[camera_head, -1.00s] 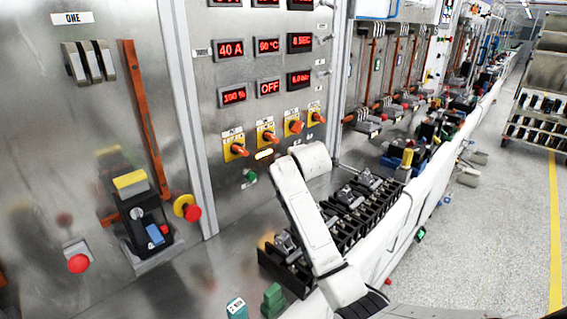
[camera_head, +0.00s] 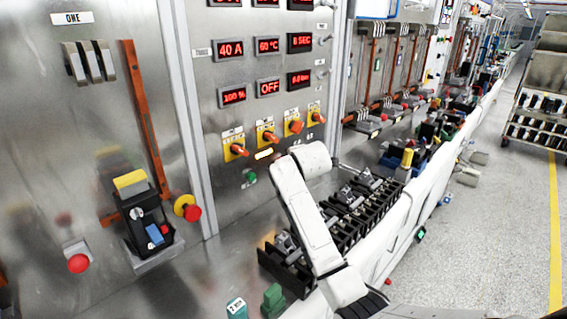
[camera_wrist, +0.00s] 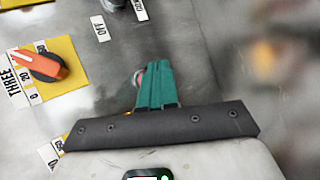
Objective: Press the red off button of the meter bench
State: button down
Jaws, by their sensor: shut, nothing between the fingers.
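In the wrist view my gripper (camera_wrist: 155,85) is shut and empty, its teal fingers pointing at the grey metal panel. A small reddish round button (camera_wrist: 137,78) shows at the left edge of the fingers, mostly hidden by them. I cannot tell whether they touch it. An OFF label (camera_wrist: 101,28) is up and left of it. In the head view my arm covers this spot and my gripper is hidden. The meter bench panel (camera_head: 215,130) carries red displays, one reading OFF (camera_head: 269,88), and a green button (camera_head: 250,176).
Orange rotary knobs on yellow plates (camera_head: 235,149) line the panel, one labelled THREE (camera_wrist: 42,66) left of my fingers. A rack of black breakers (camera_head: 350,215) stands below my arm.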

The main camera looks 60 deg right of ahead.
jog(key=shift+w, duration=0.15)
jog(key=shift+w+d, duration=0.1)
jog(key=shift+w, duration=0.2)
jog(key=shift+w+d, duration=0.1)
jog(key=shift+w, duration=0.35)
dwell(0.8)
jog(key=shift+s+p, duration=0.15)
jog(key=shift+p, duration=0.15)
jog(key=shift+s+a+p, duration=0.2)
jog(key=shift+s+p, duration=0.3)
jog(key=shift+s, duration=0.25)
jog(key=shift+s+a+p, duration=0.2)
jog(key=shift+s+p, duration=0.35)
jog(key=shift+s, duration=0.25)
jog(key=shift+s+a+p, duration=0.2)
jog(key=shift+s+p, duration=0.35)
jog(key=shift+s, duration=0.3)
jog(key=shift+s+a+p, duration=0.2)
jog(key=shift+s+p, duration=0.35)
jog(key=shift+s, duration=0.25)
